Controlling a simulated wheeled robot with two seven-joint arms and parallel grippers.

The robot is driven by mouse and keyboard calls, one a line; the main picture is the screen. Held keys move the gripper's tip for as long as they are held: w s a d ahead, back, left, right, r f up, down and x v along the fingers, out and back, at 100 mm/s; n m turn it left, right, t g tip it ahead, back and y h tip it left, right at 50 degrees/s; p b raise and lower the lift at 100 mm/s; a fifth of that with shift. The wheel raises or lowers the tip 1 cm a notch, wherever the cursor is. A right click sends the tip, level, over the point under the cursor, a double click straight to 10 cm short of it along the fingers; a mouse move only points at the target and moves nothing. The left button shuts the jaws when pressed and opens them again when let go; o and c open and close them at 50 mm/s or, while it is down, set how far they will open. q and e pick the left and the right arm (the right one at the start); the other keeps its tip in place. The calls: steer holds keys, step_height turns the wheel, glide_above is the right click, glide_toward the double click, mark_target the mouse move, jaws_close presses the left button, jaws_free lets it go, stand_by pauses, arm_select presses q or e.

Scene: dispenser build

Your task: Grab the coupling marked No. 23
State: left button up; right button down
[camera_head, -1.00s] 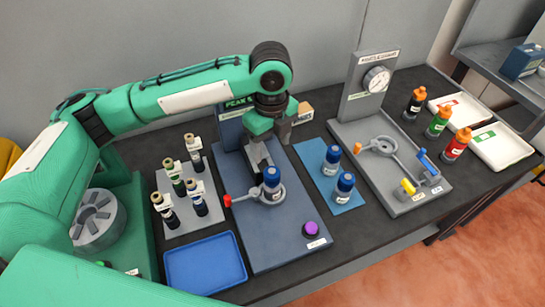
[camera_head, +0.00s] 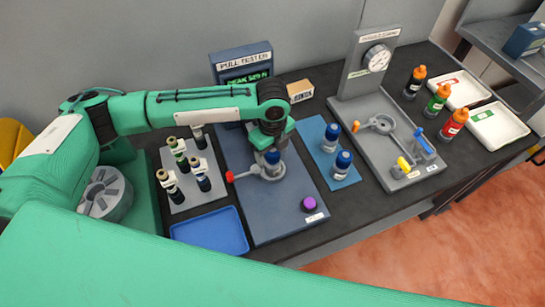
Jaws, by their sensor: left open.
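Several small couplings are in view; their number labels are too small to read. A blue-capped coupling (camera_head: 273,158) stands in the ring clamp of the pull tester (camera_head: 241,62). My left gripper (camera_head: 270,148) is open, pointing down right at its cap; the arm's wrist partly hides the fingers, and I cannot tell whether they touch it. Two more blue-capped couplings (camera_head: 332,133) (camera_head: 343,163) stand on a blue mat (camera_head: 346,184). Several dark couplings with beige tops (camera_head: 167,180) stand on a grey plate (camera_head: 192,205). My right gripper is not in view.
A red-handled lever (camera_head: 230,176) and a purple button (camera_head: 309,204) are on the tester base. An empty blue tray (camera_head: 210,232) lies in front. A grey gauge stand (camera_head: 372,60), several orange-capped bottles (camera_head: 453,125) and white trays (camera_head: 500,128) are at right.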

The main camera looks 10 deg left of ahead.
arm_select(q)
steer(key=shift+f, duration=0.8)
steer(key=c, duration=1.3)
steer(key=shift+r, duration=0.1)
jaws_close()
steer(key=shift+r, duration=0.1)
